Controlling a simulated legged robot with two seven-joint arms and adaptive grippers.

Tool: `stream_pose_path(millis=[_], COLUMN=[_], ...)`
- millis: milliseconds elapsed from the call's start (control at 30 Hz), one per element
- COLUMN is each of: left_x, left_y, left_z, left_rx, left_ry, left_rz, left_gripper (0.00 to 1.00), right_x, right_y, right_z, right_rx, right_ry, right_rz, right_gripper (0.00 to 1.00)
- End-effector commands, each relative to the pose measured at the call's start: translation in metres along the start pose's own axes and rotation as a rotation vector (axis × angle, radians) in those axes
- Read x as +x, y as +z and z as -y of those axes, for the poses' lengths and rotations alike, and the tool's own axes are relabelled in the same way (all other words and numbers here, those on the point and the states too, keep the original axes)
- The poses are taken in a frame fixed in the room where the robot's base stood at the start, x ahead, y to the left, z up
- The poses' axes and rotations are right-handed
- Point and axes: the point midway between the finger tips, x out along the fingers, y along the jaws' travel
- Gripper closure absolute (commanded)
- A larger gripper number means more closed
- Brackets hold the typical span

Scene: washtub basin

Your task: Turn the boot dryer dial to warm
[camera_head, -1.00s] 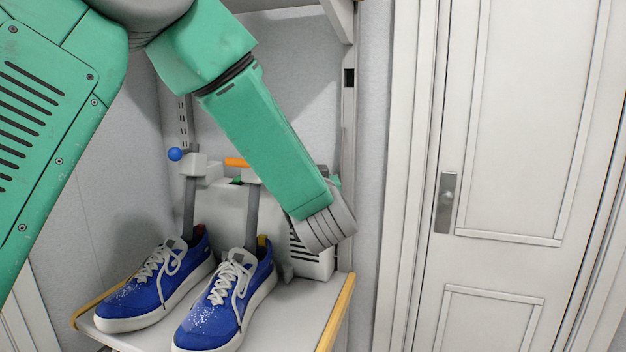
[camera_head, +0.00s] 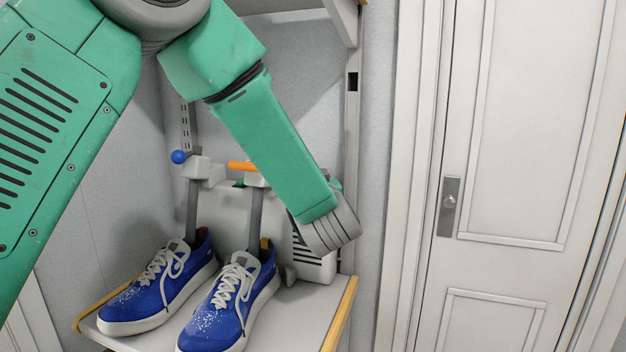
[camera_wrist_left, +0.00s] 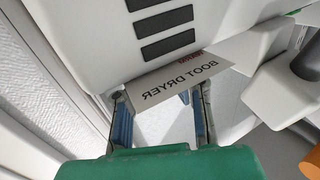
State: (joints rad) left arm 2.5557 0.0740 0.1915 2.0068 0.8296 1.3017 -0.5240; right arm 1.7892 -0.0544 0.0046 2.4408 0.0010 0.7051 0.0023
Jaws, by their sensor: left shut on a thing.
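The boot dryer (camera_head: 225,205) is a pale box against the wall, with dark vent slots at its right side. The "BOOT DRYER" label shows mirrored in the left wrist view (camera_wrist_left: 187,80). The dial is hidden and what lies between the pads does not show clearly. In the head view my left wrist covers the gripper. My right gripper is out of view.
Two blue shoes (camera_head: 160,285) (camera_head: 232,305) sit on the dryer's posts, on a yellow-edged shelf (camera_head: 300,310). A blue ball (camera_head: 178,157) and an orange bar (camera_head: 241,166) are above the dryer. A white door (camera_head: 520,130) stands at right.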

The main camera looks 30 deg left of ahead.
Motion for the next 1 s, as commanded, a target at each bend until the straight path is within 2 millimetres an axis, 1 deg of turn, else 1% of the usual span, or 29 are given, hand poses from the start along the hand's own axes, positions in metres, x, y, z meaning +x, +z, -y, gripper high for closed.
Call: stream_pose_path(millis=[33,467,1000], left_x=[-0.001,-0.001,-0.001], left_y=[0.004,0.005,0.006], left_z=[0.001,0.000,0.000], left_rx=[0.003,0.006,0.007], left_ry=[-0.007,-0.075,-0.202], left_rz=[0.010,0.013,0.016], left_gripper=[1.00,1.00,1.00], right_x=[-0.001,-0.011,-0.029], right_y=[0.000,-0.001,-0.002], right_z=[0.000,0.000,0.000], right_rx=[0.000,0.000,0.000], right_ry=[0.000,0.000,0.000], right_rz=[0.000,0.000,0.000], right_gripper=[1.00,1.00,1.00])
